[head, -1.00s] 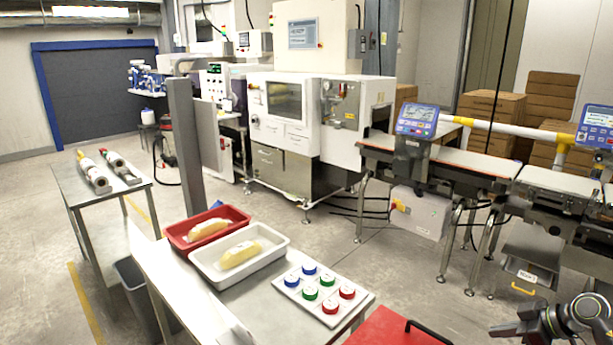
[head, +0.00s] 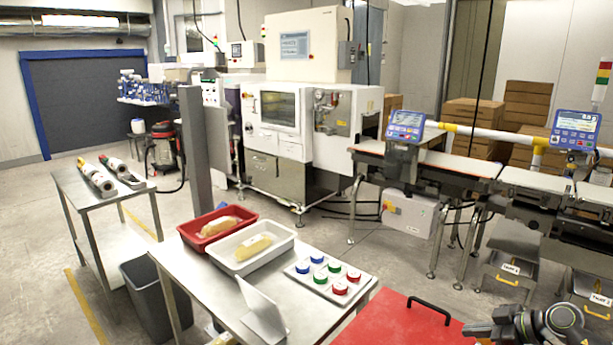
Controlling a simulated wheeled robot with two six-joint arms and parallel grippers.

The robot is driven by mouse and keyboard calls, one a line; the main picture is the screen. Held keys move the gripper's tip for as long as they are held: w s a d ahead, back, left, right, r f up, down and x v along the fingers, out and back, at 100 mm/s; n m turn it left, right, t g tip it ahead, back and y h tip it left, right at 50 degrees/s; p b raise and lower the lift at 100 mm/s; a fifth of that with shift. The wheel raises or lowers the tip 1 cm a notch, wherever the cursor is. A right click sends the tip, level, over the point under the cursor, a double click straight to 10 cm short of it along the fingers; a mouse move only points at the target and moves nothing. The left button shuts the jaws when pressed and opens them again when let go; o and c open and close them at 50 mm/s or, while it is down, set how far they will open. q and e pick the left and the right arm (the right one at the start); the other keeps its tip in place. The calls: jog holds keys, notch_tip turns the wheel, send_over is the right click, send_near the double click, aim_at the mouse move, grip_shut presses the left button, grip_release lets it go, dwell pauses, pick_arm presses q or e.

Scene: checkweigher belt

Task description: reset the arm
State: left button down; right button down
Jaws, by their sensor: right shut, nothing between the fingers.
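My right gripper (head: 480,329) is at the bottom right of the head view, at the end of my dark arm. Its fingers point left and are shut with nothing between them. It is beside the red surface (head: 395,322) with a black handle, and apart from the belt frame behind it. My left gripper is not in view.
A steel table (head: 205,284) holds a red tray (head: 187,240), a white tray (head: 234,270), each with a pale yellow item, and a board of coloured discs (head: 318,283). The checkweigher belt (head: 455,165) stands at the right. A grey bin (head: 150,290) is below left.

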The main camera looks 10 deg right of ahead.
jog(key=s+a+r+m+t+h, duration=0.2)
jog(key=a+r+m+t+h, duration=0.2)
jog(key=a+t, duration=0.5)
jog(key=s+f+m+g+h, duration=0.2)
jog(key=s+f+g, duration=0.1)
jog(key=s, duration=0.4)
jog(key=s+a+f+m+g+h, duration=0.1)
jog(key=s+f+m+g+h, duration=0.1)
jog(key=s+f, duration=0.3)
jog(key=s+f+m+g+h, duration=0.3)
jog(key=s+f+g, duration=0.1)
jog(key=s, duration=0.6)
jog(key=shift+a+f+g, duration=0.15)
jog(key=shift+g, duration=0.35)
jog(key=s+a+f+n+g+y, duration=0.1)
jog(key=s+a+n+g+y, duration=0.15)
jog(key=s+a, duration=0.45)
notch_tip(320, 180, down, 25)
jog(key=s+d+g, duration=0.1)
jog(key=d+g, duration=0.1)
jog(key=d, duration=0.1)
jog(key=s+a+f+g, duration=0.1)
jog(key=s+f, duration=1.4)
jog(key=f, duration=0.1)
jog(key=shift+a+m+y, duration=0.3)
jog(key=shift+m+y, duration=0.05)
jog(key=shift+m, duration=0.1)
